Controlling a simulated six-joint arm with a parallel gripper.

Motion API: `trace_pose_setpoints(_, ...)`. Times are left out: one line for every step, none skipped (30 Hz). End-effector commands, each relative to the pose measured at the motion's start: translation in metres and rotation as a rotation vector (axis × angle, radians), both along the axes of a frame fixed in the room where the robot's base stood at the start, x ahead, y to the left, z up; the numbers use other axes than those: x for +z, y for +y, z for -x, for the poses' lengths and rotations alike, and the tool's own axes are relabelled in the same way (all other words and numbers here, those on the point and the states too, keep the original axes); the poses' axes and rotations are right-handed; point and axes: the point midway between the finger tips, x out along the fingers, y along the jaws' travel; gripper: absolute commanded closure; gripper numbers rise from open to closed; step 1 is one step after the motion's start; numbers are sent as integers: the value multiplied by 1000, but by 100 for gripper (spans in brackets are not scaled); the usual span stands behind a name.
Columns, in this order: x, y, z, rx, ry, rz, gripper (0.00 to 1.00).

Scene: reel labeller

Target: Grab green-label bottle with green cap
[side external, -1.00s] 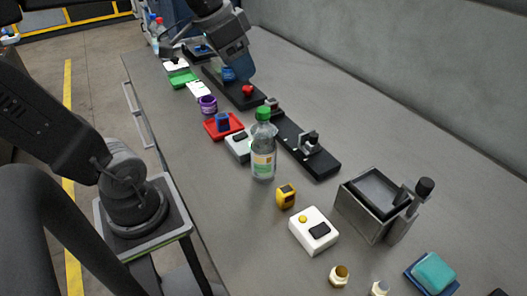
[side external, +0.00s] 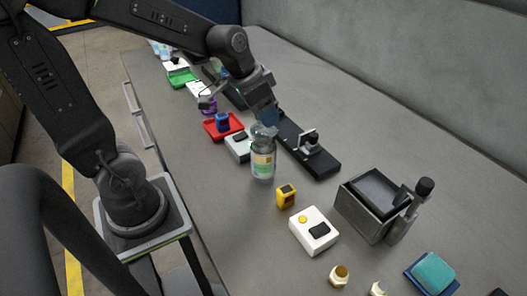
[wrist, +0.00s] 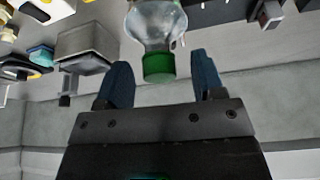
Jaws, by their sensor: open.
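The clear bottle (side external: 263,163) with a green and yellow label stands upright on the grey bench in the side view. Its green cap shows in the wrist view (wrist: 159,67), with the bottle's clear shoulder beyond it. My gripper (wrist: 161,80) is open, with one blue finger on either side of the cap and a gap on both sides. In the side view my gripper (side external: 268,116) is over the bottle's top and hides the cap. I cannot tell whether the fingers touch the bottle there.
A yellow device (side external: 285,196) and a white box (side external: 313,231) stand in front of the bottle. A grey box (side external: 240,146) sits close on its left, and a black rail (side external: 312,153) lies to its right. A metal bin (side external: 370,203) stands at the right.

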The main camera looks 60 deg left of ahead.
Motion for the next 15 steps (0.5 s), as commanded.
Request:
trace_pose_setpoints(-4,0,-1,0,1,0,38)
trace_pose_setpoints(-5,0,-2,0,1,0,38)
trace_pose_setpoints(-6,0,-2,0,0,0,38)
trace_pose_setpoints(-6,0,-2,0,0,0,38)
trace_pose_setpoints(-6,0,-2,0,0,0,38)
trace_pose_setpoints(-6,0,-2,0,-1,-1,38)
trace_pose_setpoints(-6,0,-2,0,-1,-1,38)
trace_pose_setpoints(-6,0,-2,0,-1,-1,38)
trace_pose_setpoints(-6,0,-2,0,-1,-1,39)
trace_pose_setpoints(-6,0,-2,0,-1,-1,42)
trace_pose_setpoints(-6,0,-2,0,-1,-1,44)
trace_pose_setpoints(-5,0,-2,0,-1,-1,48)
trace_pose_setpoints(-5,0,-2,0,-1,-1,51)
trace_pose_setpoints(-5,0,-2,0,-1,-1,54)
trace_pose_setpoints(-5,0,-2,0,-1,-1,58)
